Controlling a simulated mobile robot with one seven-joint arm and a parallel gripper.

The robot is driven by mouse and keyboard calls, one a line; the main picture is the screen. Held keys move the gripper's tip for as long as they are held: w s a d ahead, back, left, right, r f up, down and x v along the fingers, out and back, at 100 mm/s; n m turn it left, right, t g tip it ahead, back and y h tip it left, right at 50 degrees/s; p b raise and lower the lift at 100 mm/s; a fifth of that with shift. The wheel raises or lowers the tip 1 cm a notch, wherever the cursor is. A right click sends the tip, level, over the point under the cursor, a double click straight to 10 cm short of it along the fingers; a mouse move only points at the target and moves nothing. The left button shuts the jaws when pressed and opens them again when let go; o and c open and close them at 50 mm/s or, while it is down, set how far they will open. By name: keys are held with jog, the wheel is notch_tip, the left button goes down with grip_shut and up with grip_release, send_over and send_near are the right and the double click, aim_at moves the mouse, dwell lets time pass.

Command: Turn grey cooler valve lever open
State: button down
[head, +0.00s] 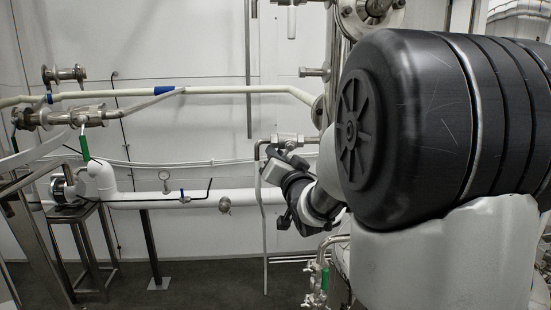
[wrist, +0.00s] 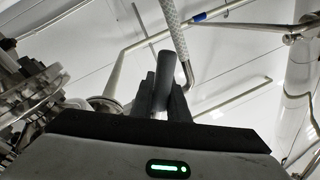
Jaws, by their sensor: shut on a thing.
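The grey valve lever (wrist: 165,72) shows in the wrist view as a dark grey rounded bar between the two dark fingers. My gripper (wrist: 162,95) is shut on it, with a finger on each side. In the head view my gripper (head: 268,164) is just below a small metal valve (head: 288,140) on a thin bent pipe. The lever itself is hard to make out in the head view, hidden by the fingers and wrist. The lever's joint with the valve is not clear in the wrist view.
My large arm link covers the right of the head view. A thick white pipe (head: 165,199) crosses the wall to the left. Green-handled valves stand at left (head: 84,147) and lower right (head: 325,279).

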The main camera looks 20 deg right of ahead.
jog(key=shift+r, duration=0.1)
jog(key=c, duration=1.7)
grip_release()
jog(key=shift+w, duration=0.1)
